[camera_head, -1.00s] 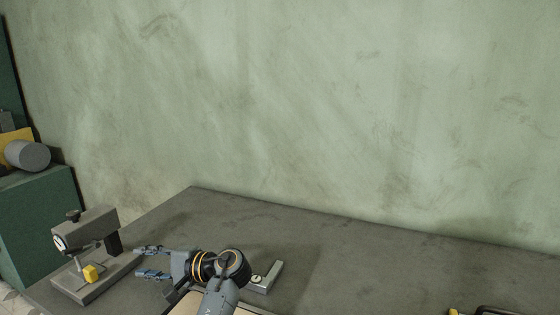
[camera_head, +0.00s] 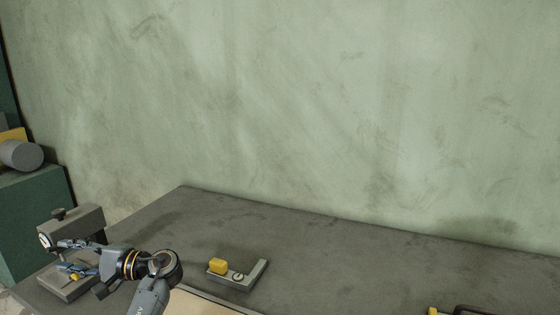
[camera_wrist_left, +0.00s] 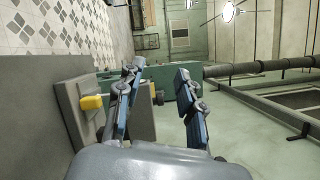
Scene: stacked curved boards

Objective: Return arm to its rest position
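My left gripper (camera_head: 66,256) is at the lower left of the head view, its arm coming up from the bottom edge. Its two fingers point left and stand apart, with nothing between them. In the left wrist view the blue-padded fingers (camera_wrist_left: 158,100) are also spread and empty. In the head view they overlap the grey gauge stand (camera_head: 78,222); I cannot tell whether they touch it. My right gripper is not in view.
A green cabinet (camera_head: 35,215) bearing a grey cylinder (camera_head: 22,155) stands at left. A tan board edge (camera_head: 205,307) shows below. The table's middle is clear.

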